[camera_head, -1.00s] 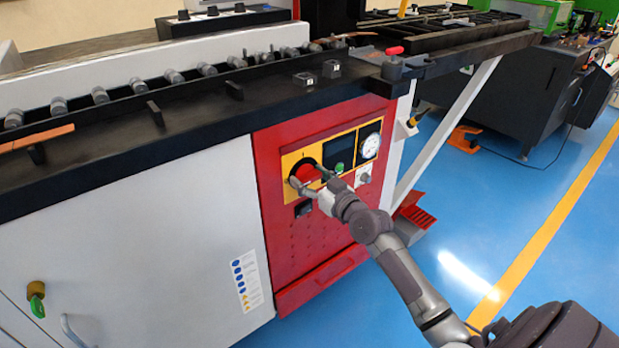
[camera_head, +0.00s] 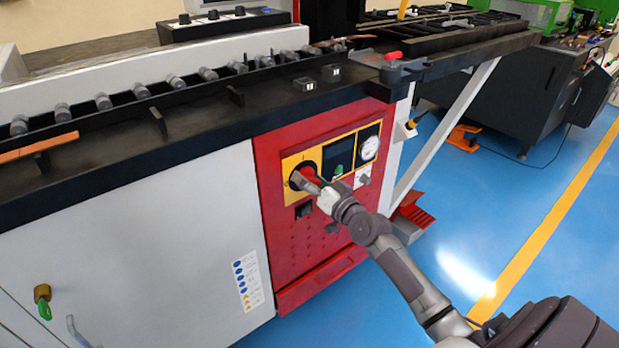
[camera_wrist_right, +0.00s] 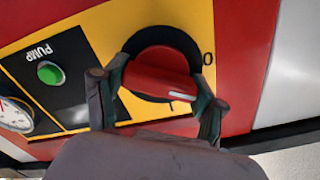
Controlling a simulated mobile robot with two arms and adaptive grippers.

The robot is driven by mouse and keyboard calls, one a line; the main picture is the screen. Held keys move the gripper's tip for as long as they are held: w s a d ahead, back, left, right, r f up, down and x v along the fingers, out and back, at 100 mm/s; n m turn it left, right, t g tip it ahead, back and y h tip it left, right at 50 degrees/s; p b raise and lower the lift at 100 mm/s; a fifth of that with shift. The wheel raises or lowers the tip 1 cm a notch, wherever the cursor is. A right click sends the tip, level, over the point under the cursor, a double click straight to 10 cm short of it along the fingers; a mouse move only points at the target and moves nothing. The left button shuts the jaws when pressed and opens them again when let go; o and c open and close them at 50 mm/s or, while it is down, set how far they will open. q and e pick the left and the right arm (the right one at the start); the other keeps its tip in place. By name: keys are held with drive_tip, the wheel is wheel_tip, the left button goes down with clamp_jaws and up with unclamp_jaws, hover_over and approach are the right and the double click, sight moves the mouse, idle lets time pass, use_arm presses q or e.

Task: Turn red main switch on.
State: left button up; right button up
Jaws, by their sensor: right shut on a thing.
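The red main switch (camera_head: 308,172) is a rotary knob on a black round base in the yellow part of the machine's red front panel. In the right wrist view the red knob (camera_wrist_right: 155,78) fills the middle, with its white pointer mark at lower right, between the O and I marks and closer to the I. My right gripper (camera_wrist_right: 161,76) has one finger at each side of the knob and is shut on it. In the head view the right gripper (camera_head: 307,180) hides part of the knob. My left gripper is not in view.
A green PUMP button (camera_wrist_right: 50,73) and a round gauge (camera_head: 370,147) sit beside the switch. A black switch (camera_head: 304,210) is below it. The black machine top (camera_head: 200,120) juts out above the panel. Blue floor (camera_head: 500,220) is open at the right.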

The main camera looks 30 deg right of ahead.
drive_tip(key=m, duration=0.3)
drive_tip(key=shift+r+p, duration=0.1)
drive_tip(key=shift+p, duration=0.2)
drive_tip(key=m, duration=0.2)
drive_tip(key=shift+d+m, duration=0.1)
drive_tip(key=shift+m, duration=0.3)
drive_tip(key=m+p, duration=0.1)
drive_tip(key=m, duration=0.2)
drive_tip(key=shift+m, duration=1.4)
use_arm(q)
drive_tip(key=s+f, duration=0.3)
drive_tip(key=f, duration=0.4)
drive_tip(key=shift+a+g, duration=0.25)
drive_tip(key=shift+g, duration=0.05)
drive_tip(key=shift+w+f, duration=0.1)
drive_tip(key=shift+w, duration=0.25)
